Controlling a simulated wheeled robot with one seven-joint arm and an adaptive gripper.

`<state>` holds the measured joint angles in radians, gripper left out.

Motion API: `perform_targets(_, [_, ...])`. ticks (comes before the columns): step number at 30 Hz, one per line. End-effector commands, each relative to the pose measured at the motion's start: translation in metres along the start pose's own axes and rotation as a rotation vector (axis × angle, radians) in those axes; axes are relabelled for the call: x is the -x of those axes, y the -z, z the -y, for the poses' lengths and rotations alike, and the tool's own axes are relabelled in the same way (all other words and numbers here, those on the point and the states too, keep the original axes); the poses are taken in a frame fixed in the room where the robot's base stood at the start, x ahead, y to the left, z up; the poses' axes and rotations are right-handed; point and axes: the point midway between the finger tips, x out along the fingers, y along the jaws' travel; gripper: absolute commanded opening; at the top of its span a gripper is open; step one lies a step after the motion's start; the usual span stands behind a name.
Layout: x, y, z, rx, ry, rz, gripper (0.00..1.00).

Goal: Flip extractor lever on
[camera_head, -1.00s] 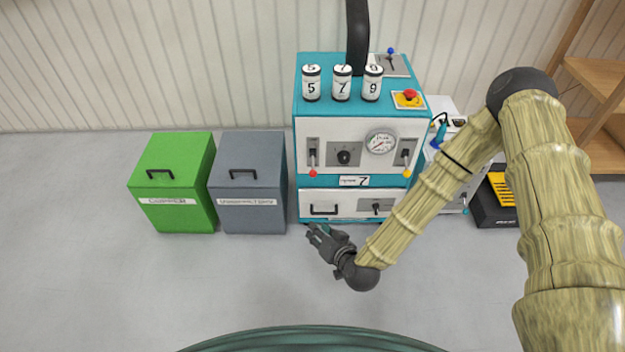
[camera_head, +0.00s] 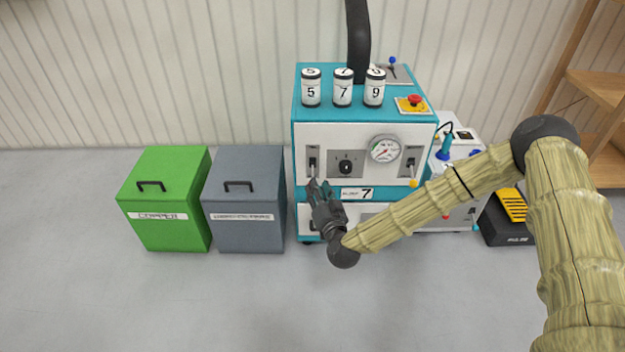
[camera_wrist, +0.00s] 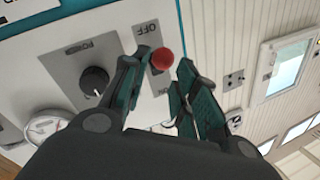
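The teal and white machine (camera_head: 326,138) stands against the wall. A lever with a red ball knob (camera_wrist: 162,59) is at the left of its front, on a grey plate (camera_head: 313,160) marked OFF and ON in the wrist view. My gripper (camera_head: 318,186) is in front of this lever and hides its ball in the head view. In the wrist view my gripper (camera_wrist: 166,68) is open, with the red ball between its fingertips; contact cannot be told. A yellow-tipped lever (camera_head: 413,182) is at the front right, and a blue-tipped lever (camera_head: 392,61) on top. No extractor label is readable.
A power knob (camera_head: 346,167) and a gauge (camera_head: 384,149) sit right of the red lever. A red emergency button (camera_head: 414,100) and numbered canisters (camera_head: 342,92) are on top. Green (camera_head: 165,198) and grey (camera_head: 246,198) bins stand left. The front floor is clear.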

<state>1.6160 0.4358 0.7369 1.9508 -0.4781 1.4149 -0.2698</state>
Motion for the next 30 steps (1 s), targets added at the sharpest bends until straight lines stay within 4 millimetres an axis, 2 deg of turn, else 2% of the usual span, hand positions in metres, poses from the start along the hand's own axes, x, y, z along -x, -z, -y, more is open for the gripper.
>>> perform_targets(6, [-0.035,-0.001,-0.001,0.000,0.000,-0.001,0.29])
perform_targets(12, [-0.055,-0.001,0.000,0.000,0.000,0.001,0.29])
perform_targets(25, [-0.062,0.000,0.000,0.000,0.000,0.001,0.29])
perform_targets(30, [-0.062,0.000,0.000,0.000,0.000,0.001,0.00])
